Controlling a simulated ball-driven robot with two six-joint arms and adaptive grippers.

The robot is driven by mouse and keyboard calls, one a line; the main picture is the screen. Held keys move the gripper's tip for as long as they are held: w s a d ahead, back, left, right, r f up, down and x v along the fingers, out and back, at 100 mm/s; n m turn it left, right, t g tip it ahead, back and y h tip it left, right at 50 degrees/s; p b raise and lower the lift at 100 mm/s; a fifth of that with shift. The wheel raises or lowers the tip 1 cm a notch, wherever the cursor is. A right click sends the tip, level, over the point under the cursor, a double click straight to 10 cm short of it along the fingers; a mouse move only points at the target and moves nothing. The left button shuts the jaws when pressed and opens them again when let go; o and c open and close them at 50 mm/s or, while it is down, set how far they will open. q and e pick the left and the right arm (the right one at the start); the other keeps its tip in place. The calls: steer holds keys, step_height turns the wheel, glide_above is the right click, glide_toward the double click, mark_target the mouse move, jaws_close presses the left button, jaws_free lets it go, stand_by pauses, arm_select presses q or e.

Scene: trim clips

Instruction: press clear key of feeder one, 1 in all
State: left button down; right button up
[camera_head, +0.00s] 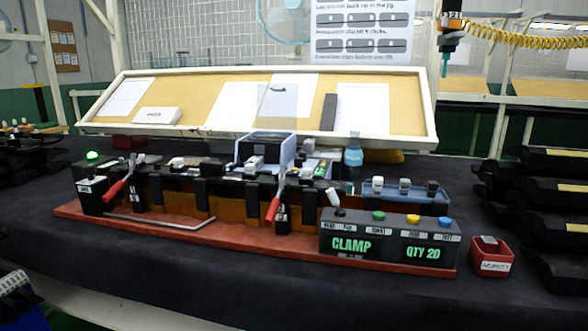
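A red-based jig (180,228) stands on the dark table, with two red-handled toggle clamps, one on the left (116,187) and one near the middle (274,205). At its right end is a black control box (388,247) reading CLAMP and QTY 20 in green. On its top are a white-tipped lever (333,197), a green button (379,216) and a yellow button (413,219), with small labels I cannot read surely. A black box (93,192) with a lit green lamp (92,155) is at the jig's left end. I cannot tell which part is feeder one or its clear key. Neither gripper shows.
A blue tray (440,208) with several small parts and a water bottle (353,156) stand behind the control box. A red bin (491,258) is at its right. Black stacked racks (540,220) fill the right edge. The front table strip is clear.

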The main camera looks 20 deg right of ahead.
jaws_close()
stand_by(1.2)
